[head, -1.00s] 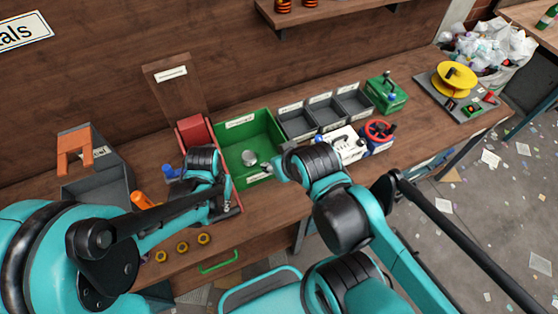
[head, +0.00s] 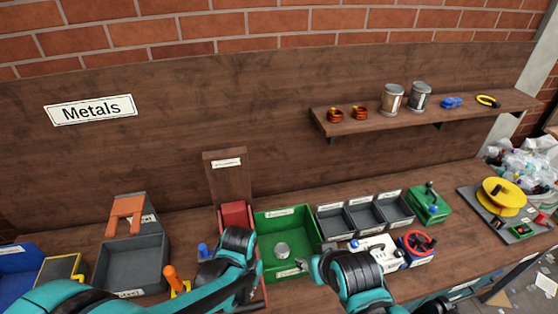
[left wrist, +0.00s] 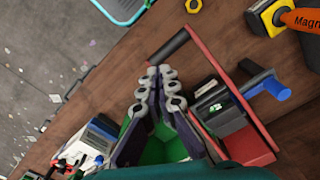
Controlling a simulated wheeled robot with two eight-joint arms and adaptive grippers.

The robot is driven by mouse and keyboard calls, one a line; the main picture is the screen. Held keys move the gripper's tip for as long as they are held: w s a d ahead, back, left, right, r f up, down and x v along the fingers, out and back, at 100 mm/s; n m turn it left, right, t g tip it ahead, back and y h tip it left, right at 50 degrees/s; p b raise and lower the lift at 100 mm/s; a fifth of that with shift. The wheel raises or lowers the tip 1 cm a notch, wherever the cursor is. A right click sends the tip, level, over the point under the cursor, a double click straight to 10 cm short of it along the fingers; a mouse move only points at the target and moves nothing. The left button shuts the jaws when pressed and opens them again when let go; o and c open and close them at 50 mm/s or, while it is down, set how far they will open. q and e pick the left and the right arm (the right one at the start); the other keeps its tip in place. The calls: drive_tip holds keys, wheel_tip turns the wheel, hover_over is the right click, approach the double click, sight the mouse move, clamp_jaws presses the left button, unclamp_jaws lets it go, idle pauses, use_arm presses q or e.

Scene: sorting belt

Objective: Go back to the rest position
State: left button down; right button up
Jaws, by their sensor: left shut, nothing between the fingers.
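My left arm enters the head view from the lower left, and its dark wrist (head: 238,243) stands in front of the red holder (head: 236,215). Its fingers are hard to make out there. In the left wrist view my left gripper (left wrist: 158,74) is shut and empty, its two fingers close together above the bench. My right arm's dark wrist (head: 358,277) is in front of the grey bins, and the right gripper (head: 307,264) points left beside the green tray's near right corner. Its fingers are too small and partly hidden to tell their state.
The green tray (head: 262,262) holds a round metal piece (head: 282,250). A grey bin (head: 151,271), an orange-handled tool (head: 172,279), grey compartments (head: 366,218), a white device (head: 372,248) and a red wheel (head: 415,243) crowd the bench. A shelf (head: 430,118) hangs above.

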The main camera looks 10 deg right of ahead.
use_arm(q)
drive_tip(key=s+a+n+t+b, duration=0.3)
drive_tip(key=a+n+t+b, duration=0.3)
drive_tip(key=a+b, duration=0.9)
drive_tip(key=a+t, duration=0.1)
drive_tip(key=a, duration=0.2)
drive_tip(key=shift+a+r, duration=0.2)
drive_tip(key=shift+a, duration=0.1)
idle(0.6)
